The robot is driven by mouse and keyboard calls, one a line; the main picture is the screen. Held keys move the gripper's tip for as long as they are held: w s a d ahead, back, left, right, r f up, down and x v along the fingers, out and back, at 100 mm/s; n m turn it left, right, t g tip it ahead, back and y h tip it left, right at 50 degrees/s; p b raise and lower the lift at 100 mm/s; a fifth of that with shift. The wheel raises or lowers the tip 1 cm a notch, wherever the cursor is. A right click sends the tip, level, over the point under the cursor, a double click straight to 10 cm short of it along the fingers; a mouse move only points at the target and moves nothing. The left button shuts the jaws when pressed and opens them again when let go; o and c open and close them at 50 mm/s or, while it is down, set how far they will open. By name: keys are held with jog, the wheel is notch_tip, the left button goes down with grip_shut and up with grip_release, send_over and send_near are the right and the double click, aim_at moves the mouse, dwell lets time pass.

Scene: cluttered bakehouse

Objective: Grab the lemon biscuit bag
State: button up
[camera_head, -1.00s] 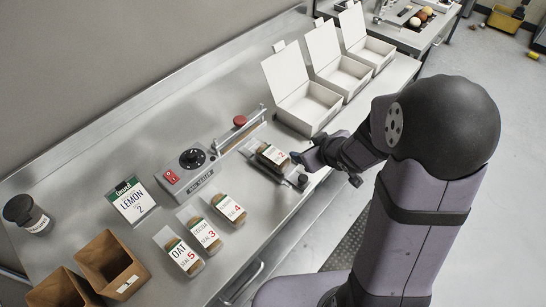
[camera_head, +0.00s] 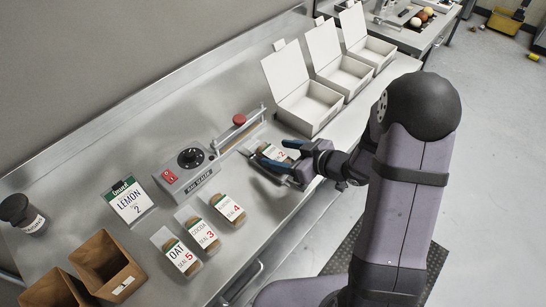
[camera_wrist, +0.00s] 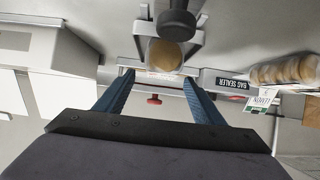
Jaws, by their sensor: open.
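A biscuit bag with a white label and a red 2 (camera_head: 276,152) lies at the bag sealer; its flavour name is not readable. A green-and-white card reading LEMON 2 (camera_head: 130,201) stands to the left. My gripper (camera_head: 271,151) is open, with its blue fingers low over the bag, one on each side of the label in the head view. The fingers partly hide the bag; contact cannot be told. In the wrist view my gripper (camera_wrist: 158,76) has its fingers spread, and a round tan biscuit (camera_wrist: 165,54) shows beyond them.
The bag sealer (camera_head: 190,172) has a raised arm with a red knob beside the bag. Bags marked 3, 4 and 5 (camera_head: 178,256) lie at the front. Open white boxes (camera_head: 309,107) stand behind. Brown paper containers (camera_head: 108,266) and a dark-lidded jar (camera_head: 20,211) are at left.

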aim_at(268, 149)
jog(key=shift+r+p+x, duration=0.1)
jog(key=shift+p+x, duration=0.3)
jog(key=shift+x, duration=0.65)
jog(key=shift+r+p+x, duration=0.15)
jog(key=shift+p+x, duration=0.25)
jog(key=shift+x, duration=1.5)
jog(key=c, duration=1.4)
jog(key=shift+r, duration=0.2)
jog(key=shift+r, duration=4.85)
